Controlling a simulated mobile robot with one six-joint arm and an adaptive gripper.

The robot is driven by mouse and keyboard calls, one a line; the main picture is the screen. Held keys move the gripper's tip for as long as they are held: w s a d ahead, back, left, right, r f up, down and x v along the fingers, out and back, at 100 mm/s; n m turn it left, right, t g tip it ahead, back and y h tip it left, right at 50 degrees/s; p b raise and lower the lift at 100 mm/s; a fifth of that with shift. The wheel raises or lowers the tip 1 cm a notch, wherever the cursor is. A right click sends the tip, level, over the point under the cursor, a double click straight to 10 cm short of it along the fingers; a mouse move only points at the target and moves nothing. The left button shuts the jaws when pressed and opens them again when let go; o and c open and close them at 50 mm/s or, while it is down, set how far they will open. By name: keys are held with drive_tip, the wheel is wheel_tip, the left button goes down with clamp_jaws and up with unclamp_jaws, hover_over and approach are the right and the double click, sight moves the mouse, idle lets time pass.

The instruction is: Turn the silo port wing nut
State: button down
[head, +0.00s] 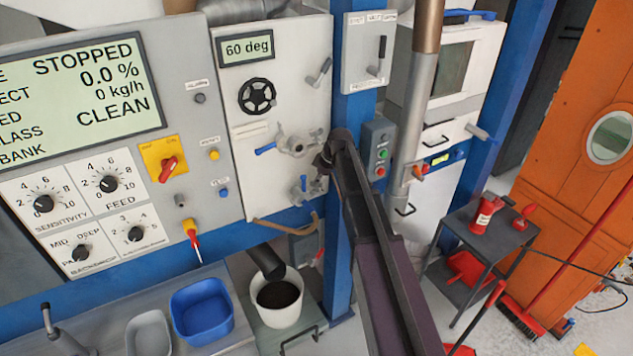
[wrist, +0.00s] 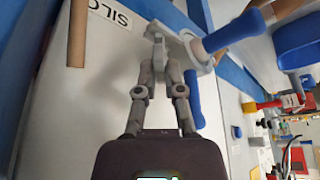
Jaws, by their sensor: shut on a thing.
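The wing nut (wrist: 158,46) is a small grey metal piece in the wrist view, in front of a round grey flange (wrist: 201,50) on the pale panel. My gripper (wrist: 160,68) is shut on it, with both fingertips close together at its near side. In the head view, the end of my arm, with the gripper (head: 323,162), is at the right side of the white panel (head: 290,90), next to a grey fitting (head: 296,143). The fingertips and the nut cannot be made out there.
A blue handle (wrist: 233,30) sticks out close right of the flange, and another blue handle (wrist: 193,98) lies beside my right finger. A blue post (head: 341,230) stands behind my arm. A white bucket (head: 279,304) is below.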

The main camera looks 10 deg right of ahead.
drive_tip(key=shift+s, duration=0.1)
drive_tip(key=c, duration=0.8)
unclamp_jaws()
drive_tip(key=shift+o, duration=0.2)
drive_tip(key=shift+m, duration=0.4)
drive_tip(key=shift+m+t+h, duration=0.3)
drive_tip(key=shift+m+t, duration=0.1)
drive_tip(key=shift+m, duration=0.6)
drive_tip(key=shift+r, duration=0.2)
drive_tip(key=p+v, duration=1.3)
drive_tip(key=s+a+f+m+g+h+b, duration=0.1)
drive_tip(key=s+f+m+b, duration=0.4)
drive_tip(key=s, duration=0.8)
drive_tip(key=s+a+f+m+g+h+b, duration=0.1)
drive_tip(key=s+f+m+b, duration=0.4)
drive_tip(key=s, duration=0.9)
drive_tip(key=shift+s+a+f+g+h+b, duration=0.35)
drive_tip(key=shift+a+f+h+b, duration=0.6)
drive_tip(key=shift+f+b, duration=1.1)
